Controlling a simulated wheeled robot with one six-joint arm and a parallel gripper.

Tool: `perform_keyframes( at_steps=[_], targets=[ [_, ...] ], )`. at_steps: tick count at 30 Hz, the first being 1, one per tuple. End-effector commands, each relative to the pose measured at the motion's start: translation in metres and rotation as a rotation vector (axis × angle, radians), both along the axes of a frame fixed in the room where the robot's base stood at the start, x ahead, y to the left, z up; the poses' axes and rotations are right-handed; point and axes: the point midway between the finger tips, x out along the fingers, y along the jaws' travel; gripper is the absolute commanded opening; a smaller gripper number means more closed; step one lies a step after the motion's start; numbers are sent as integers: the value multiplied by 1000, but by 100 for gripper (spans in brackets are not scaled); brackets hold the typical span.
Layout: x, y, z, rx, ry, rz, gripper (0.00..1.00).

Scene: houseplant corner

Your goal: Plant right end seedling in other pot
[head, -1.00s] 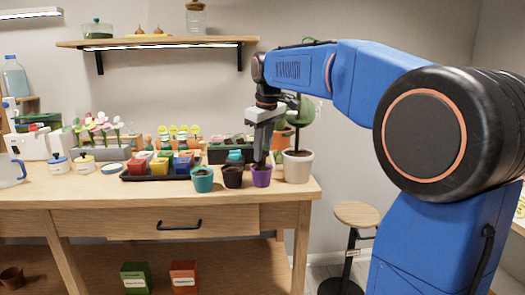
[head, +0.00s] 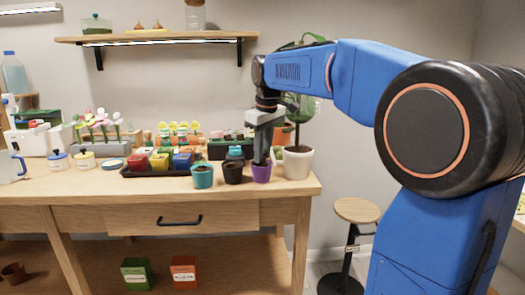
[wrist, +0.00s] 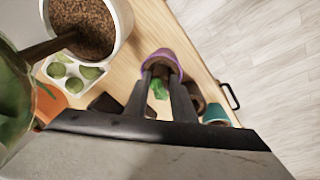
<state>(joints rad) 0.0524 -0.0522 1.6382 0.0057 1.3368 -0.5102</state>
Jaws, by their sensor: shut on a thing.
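My gripper (head: 262,161) points down at the purple pot (head: 261,173), the rightmost of three small pots in a row near the bench's front edge. In the wrist view, its fingers (wrist: 160,88) reach to the purple pot's rim (wrist: 176,61). They are shut on a small green seedling (wrist: 158,91), seen between them. The seedling's lower end is hidden, so I cannot tell whether it touches the soil. The black pot (head: 233,174) and the teal pot (head: 202,178) stand to the left, both showing dark soil.
A large white pot (head: 297,165) with a leafy plant stands close right of the purple pot. Behind are more planters and a white tray (wrist: 46,74) of round green plants. A shelf (head: 160,42) hangs above.

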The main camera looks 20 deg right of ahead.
Motion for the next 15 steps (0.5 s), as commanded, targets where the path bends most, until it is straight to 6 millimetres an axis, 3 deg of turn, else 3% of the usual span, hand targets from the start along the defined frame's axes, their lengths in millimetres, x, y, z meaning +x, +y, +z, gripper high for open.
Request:
perform_keyframes(
  at_steps=[15],
  targets=[
    [0,0,-10,0,0,0,2]
  ],
)
